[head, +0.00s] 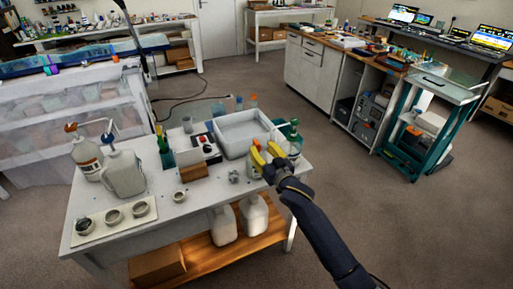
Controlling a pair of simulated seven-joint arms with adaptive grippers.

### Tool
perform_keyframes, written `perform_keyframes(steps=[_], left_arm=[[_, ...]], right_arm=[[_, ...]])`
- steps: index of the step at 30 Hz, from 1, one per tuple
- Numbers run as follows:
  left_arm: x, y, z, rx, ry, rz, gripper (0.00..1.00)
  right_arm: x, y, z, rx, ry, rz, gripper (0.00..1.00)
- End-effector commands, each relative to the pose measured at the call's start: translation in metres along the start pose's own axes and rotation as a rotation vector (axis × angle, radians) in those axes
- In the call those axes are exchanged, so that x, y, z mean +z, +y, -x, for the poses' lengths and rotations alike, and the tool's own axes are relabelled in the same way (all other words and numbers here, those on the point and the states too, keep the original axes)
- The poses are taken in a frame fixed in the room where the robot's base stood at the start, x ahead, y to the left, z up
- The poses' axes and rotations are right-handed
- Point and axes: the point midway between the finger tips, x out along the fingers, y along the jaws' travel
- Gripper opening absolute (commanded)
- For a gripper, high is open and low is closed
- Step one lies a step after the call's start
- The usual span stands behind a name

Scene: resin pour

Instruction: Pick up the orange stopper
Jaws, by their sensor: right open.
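Small orange tops show in several places, and I cannot tell for certain which is the orange stopper. One orange top (253,98) is on a small bottle at the far edge of the white table, behind the grey tray. Another orange top (71,127) is on the white jug at the table's left. My right gripper (265,158) has yellow fingers, spread and empty-looking, above the table's right end, in front of the tray. A pale bottle (253,171) is partly hidden by the fingers. My left gripper is out of view.
The grey tray (223,151), a clear bottle with a green top (294,134) and a box with a red knob (205,148) stand close by. Small cups sit on a board (100,232) at the front left. Open floor lies right of the table.

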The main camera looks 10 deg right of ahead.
Motion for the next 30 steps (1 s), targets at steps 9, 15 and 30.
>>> perform_keyframes(steps=[9, 15, 30], left_arm=[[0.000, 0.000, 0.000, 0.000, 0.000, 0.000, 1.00], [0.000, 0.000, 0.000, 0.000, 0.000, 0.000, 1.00], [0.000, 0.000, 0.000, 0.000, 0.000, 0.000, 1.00]], right_arm=[[-0.003, -0.001, -0.037, 0.000, 0.000, -0.001, 0.40], [-0.003, -0.001, -0.044, 0.000, 0.000, 0.000, 0.40], [-0.003, -0.001, -0.044, 0.000, 0.000, 0.000, 0.08]])
